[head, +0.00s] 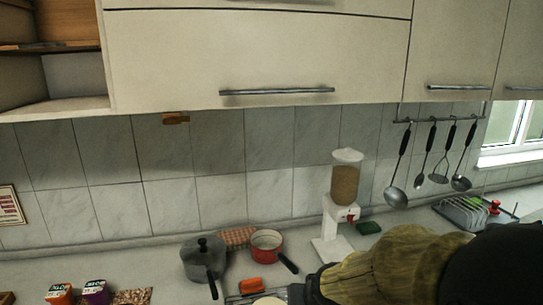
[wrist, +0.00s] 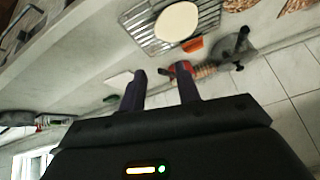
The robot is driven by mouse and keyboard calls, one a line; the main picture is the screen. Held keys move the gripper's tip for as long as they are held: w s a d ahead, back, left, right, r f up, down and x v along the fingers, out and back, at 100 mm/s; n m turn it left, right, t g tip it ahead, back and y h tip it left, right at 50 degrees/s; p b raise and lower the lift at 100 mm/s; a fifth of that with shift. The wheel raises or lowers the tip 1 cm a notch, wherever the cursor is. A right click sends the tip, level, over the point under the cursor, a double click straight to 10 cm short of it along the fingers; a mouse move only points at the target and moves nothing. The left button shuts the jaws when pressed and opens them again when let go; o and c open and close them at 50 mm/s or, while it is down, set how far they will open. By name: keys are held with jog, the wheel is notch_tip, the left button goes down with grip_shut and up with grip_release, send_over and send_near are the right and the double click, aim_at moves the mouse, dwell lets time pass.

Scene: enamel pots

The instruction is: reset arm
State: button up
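My gripper (wrist: 161,77) shows in the wrist view with its two dark fingers apart. Nothing is held between them, and grey counter shows through the gap. In the head view my arm reaches in from the lower right, and its dark end is low in the picture, over the counter's front part. The fingers cannot be made out there. A grey lidded pot (head: 203,260) and a red pan (head: 266,245) with a dark handle stand on the counter left of my arm. In the wrist view one finger partly overlaps the red pan (wrist: 181,66).
A wire rack (wrist: 150,28) bears a pale round disc (wrist: 177,22). An orange block (head: 237,284) lies beside the rack. A dispenser (head: 345,185) stands behind my arm. Utensils (head: 397,195) hang at right, above a dish rack (head: 463,212). Cabinets (head: 260,55) overhang the counter.

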jog(key=s+d+f+g, duration=0.2)
jog(key=s+d, duration=0.1)
jog(key=s, duration=0.2)
jog(key=s+d+f+g+h, duration=0.1)
jog(key=s+d+f+g, duration=0.1)
jog(key=s, duration=0.4)
jog(key=shift+d+f+h, duration=0.3)
jog(key=shift+d+f, duration=0.2)
jog(key=shift+d, duration=0.7)
